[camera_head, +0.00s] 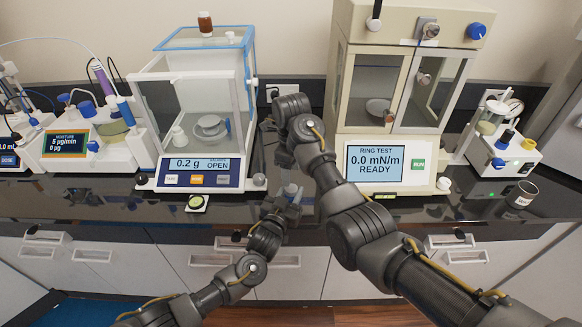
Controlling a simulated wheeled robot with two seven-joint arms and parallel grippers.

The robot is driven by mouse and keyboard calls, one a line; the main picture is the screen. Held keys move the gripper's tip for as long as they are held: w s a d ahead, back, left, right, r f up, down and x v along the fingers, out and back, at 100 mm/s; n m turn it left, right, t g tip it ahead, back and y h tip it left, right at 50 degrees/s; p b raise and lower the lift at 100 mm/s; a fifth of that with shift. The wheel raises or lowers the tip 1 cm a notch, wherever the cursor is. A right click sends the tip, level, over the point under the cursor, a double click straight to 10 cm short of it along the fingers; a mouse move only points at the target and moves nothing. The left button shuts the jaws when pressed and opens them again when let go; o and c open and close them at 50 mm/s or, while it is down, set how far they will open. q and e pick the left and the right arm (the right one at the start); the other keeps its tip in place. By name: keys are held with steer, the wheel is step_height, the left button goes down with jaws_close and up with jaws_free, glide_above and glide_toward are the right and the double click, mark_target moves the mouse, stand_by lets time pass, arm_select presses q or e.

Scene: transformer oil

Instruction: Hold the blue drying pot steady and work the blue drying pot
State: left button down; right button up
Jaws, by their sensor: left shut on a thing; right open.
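My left gripper (290,195) reaches in from the lower left and is shut on a small grey-blue thing (291,188) at the bench's front. This looks like the blue drying pot, but it is small and partly covered by the fingers, so its lid and contents cannot be made out. My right arm rises from the lower right and bends over, with its wrist above the same spot. My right gripper (284,160) hangs just above and behind the left one, dark and hard to see. It is open; the gap to the pot is unclear.
A balance (213,165) reading 0.2 g OPEN stands left, a ring test cabinet (376,165) reading READY right. A moisture meter (68,142) is far left. A cup (522,194) stands far right. The bench between the instruments is narrow.

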mark_target(291, 188)
step_height(291, 188, down, 6)
steer(key=shift+f, duration=0.25)
steer(key=shift+c, duration=0.4)
steer(key=c, duration=1)
steer(key=shift+o, duration=0.2)
steer(key=n, duration=0.3)
steer(key=shift+n, duration=0.3)
steer(key=shift+c, duration=0.2)
steer(key=o, duration=1.1)
steer(key=shift+r, duration=2.35)
